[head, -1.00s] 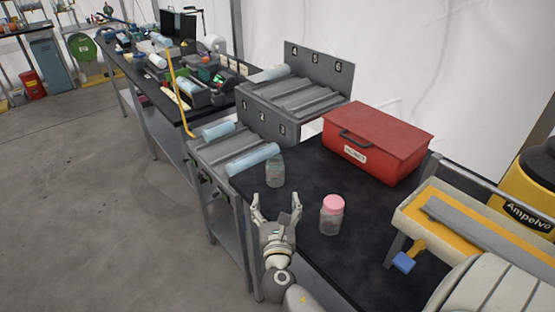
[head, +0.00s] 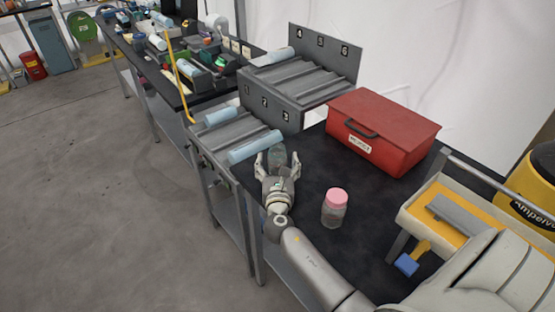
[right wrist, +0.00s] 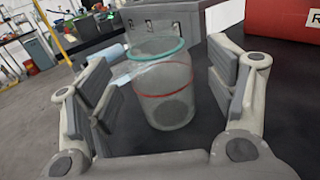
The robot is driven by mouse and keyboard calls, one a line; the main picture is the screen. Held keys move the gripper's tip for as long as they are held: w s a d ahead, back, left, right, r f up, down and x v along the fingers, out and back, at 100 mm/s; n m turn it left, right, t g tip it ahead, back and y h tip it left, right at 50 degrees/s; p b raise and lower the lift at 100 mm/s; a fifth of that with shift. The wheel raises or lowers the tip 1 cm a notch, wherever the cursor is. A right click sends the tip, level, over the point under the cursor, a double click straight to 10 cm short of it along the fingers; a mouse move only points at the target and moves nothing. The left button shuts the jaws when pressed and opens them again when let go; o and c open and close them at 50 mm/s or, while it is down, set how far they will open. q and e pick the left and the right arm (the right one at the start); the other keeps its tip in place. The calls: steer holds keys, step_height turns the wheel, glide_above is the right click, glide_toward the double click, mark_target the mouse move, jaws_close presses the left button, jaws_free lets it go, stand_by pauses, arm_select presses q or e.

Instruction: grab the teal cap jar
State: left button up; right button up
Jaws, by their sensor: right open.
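The teal cap jar (head: 277,155) stands upright on the dark tabletop, partly hidden by my right gripper in the head view. In the right wrist view the jar (right wrist: 165,95) is see-through, with a teal rim at the top and a red ring around its middle. My right gripper (head: 277,163) is open, with its fingertips on either side of the jar. In the right wrist view the gripper (right wrist: 163,88) shows gaps between its fingers and the jar. My left gripper is not in view.
A pink-capped jar (head: 334,208) stands to the right of my gripper. A red toolbox (head: 383,130) is behind it. A grey numbered rack (head: 240,130) with light-blue cylinders (head: 255,147) lies just beyond the jar. A yellow-and-white tray (head: 450,220) is at the right.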

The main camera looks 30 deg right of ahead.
steer(key=shift+x, duration=1.2)
steer(key=c, duration=1.1)
